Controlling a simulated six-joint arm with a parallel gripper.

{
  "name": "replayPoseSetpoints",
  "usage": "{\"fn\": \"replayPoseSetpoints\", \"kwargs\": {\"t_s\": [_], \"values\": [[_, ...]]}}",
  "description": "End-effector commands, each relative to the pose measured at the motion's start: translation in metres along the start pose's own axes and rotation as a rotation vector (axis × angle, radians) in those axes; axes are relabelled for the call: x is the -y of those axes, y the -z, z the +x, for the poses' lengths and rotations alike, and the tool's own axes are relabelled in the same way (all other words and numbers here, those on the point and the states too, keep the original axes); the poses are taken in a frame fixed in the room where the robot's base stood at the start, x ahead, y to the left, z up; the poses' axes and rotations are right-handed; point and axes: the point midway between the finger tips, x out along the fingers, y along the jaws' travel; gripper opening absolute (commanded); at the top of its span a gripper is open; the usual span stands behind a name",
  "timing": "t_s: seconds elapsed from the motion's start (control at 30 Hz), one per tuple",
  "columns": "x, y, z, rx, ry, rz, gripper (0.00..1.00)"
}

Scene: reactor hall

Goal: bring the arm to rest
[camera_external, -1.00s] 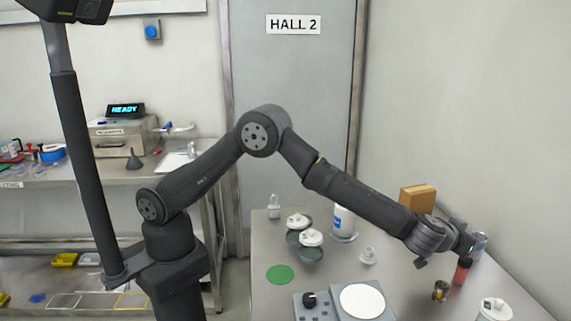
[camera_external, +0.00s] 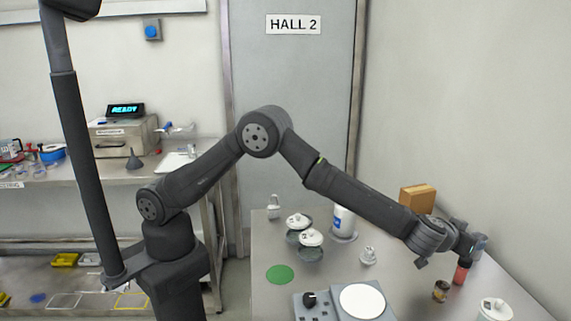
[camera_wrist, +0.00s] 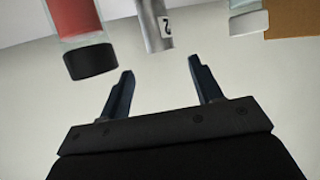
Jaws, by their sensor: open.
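My gripper (camera_wrist: 165,85) is open in the wrist view, its two dark fingers apart with only the pale table top between them. In the external view my gripper (camera_external: 478,246) hangs over the right side of the table, at the end of my outstretched arm. A red-filled vial with a black cap (camera_wrist: 84,30) is just beyond the left finger in the wrist view; in the external view the red vial (camera_external: 461,272) is below the gripper. A metal cylinder marked 2 (camera_wrist: 154,25) is beyond the gap between the fingers.
On the steel table (camera_external: 270,240) are a brown box (camera_external: 417,198), a white bottle (camera_external: 343,220), a brass-coloured jar (camera_external: 441,291), a white-lidded container (camera_external: 495,309), two lidded dishes, a device with a round white plate (camera_external: 362,301) and a green disc (camera_external: 280,274). A bench stands left.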

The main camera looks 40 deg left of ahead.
Motion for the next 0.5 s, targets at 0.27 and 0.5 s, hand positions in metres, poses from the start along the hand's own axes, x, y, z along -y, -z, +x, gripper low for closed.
{"fn": "replayPoseSetpoints", "kwargs": {"t_s": [0.27, 0.5], "values": [[0.002, -0.001, 0.050, 0.000, 0.002, -0.002, 0.59], [0.001, -0.001, 0.088, 0.000, 0.001, -0.003, 0.59]]}}
